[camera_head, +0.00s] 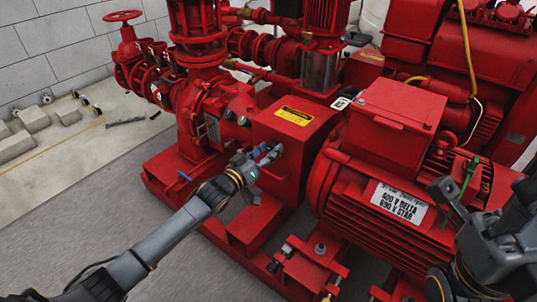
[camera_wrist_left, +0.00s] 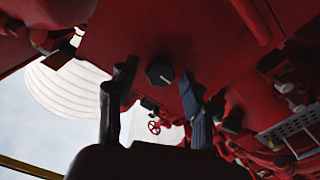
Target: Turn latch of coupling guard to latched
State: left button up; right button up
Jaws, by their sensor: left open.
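The coupling guard (camera_head: 318,122) is a red box with a yellow label on its top, between the pump and the big red motor. My left gripper (camera_head: 262,155) is at its front face in the head view. In the left wrist view, the guard's red face fills the upper middle. A dark latch knob (camera_wrist_left: 160,73) sits on it. My left gripper's fingers (camera_wrist_left: 157,88) are open, one on each side of the knob. I cannot tell whether they touch it. In the head view the gripper hides the knob. My right gripper (camera_head: 456,190) is in front of the motor; its jaw state is unclear.
The red motor (camera_head: 395,165) with a white voltage label stands close on the right of the guard. The red pump (camera_head: 205,105) and its pipes stand on the left. A red base frame (camera_head: 258,222) lies below. Open floor (camera_head: 70,220) is at the left.

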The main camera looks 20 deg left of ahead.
pick_arm(q)
jog(key=shift+w+d, duration=0.1)
jog(key=shift+w, duration=0.05)
grip_shut()
